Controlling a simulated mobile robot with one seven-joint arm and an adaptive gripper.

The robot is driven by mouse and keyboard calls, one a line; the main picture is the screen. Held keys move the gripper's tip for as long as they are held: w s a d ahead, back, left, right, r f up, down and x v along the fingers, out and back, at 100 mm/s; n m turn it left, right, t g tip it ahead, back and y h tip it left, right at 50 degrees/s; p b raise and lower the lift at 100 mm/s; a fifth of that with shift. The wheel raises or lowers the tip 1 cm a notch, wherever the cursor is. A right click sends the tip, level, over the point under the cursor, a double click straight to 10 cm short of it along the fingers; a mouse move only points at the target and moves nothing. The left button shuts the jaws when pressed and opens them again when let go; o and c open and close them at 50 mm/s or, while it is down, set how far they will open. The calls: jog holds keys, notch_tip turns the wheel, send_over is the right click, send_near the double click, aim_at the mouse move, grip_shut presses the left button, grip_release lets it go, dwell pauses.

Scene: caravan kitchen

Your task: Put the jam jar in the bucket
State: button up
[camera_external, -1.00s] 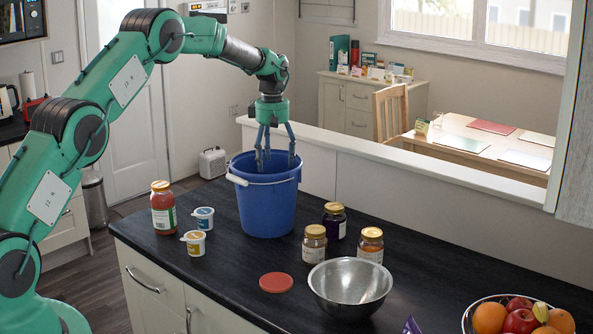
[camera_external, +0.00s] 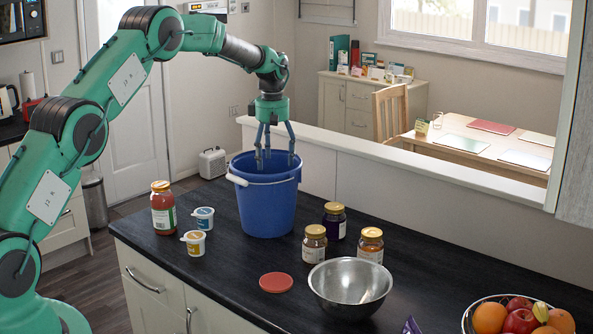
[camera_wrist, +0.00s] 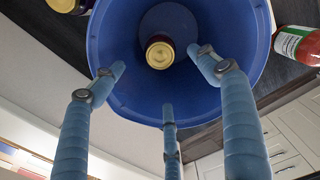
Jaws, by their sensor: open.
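The blue bucket (camera_external: 265,208) stands upright on the dark counter, its white handle hanging at the left. In the wrist view, a jar with a gold lid and a dark reddish-purple body (camera_wrist: 160,53) is inside the bucket (camera_wrist: 112,40); its label is not visible, and the external view hides it behind the bucket wall. My three-fingered gripper (camera_external: 275,157) points down over the bucket, with its fingertips at the bucket mouth. It is open, and its spread fingers (camera_wrist: 165,88) are apart from the jar and hold nothing.
Right of the bucket stand a dark purple jar (camera_external: 334,222), a brown jar (camera_external: 314,244) and an amber jar (camera_external: 370,246). A metal bowl (camera_external: 350,285) and red disc (camera_external: 276,283) lie nearer. Left are a red sauce jar (camera_external: 163,208) and two small tubs (camera_external: 194,243).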

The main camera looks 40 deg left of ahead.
jog(key=s+d+r+m, duration=0.1)
jog(key=s+d+r, duration=0.15)
jog(key=r, duration=0.35)
jog(key=s+d+r+m+t, duration=0.1)
jog(key=s+d+r+m, duration=0.1)
jog(key=s+r, duration=0.3)
jog(key=s+d+r+m, duration=0.1)
jog(key=s+d+r, duration=0.15)
jog(key=r, duration=0.45)
jog(key=s+d+r+m+t, duration=0.1)
jog(key=s+d+r+m, duration=0.15)
jog(key=s+r, duration=0.45)
jog(key=s+d+r+m+t, duration=0.1)
jog(key=s+d+r+m, duration=0.2)
jog(key=s, duration=0.6)
jog(key=s+d+r+m+t, duration=0.1)
jog(key=s+d+r+m, duration=0.1)
jog(key=s, duration=0.7)
jog(key=s+d+r+m, duration=0.2)
jog(key=s+d, duration=0.1)
jog(key=s, duration=0.6)
jog(key=s+d+f+m, duration=0.1)
jog(key=s+f+m, duration=0.1)
jog(key=s, duration=0.7)
jog(key=s+d+f+m+t, duration=0.1)
jog(key=s+f, duration=0.3)
jog(key=s, duration=0.5)
jog(key=shift+d+m+t, duration=0.15)
jog(key=shift+m+t, duration=0.15)
jog(key=shift+m, duration=0.35)
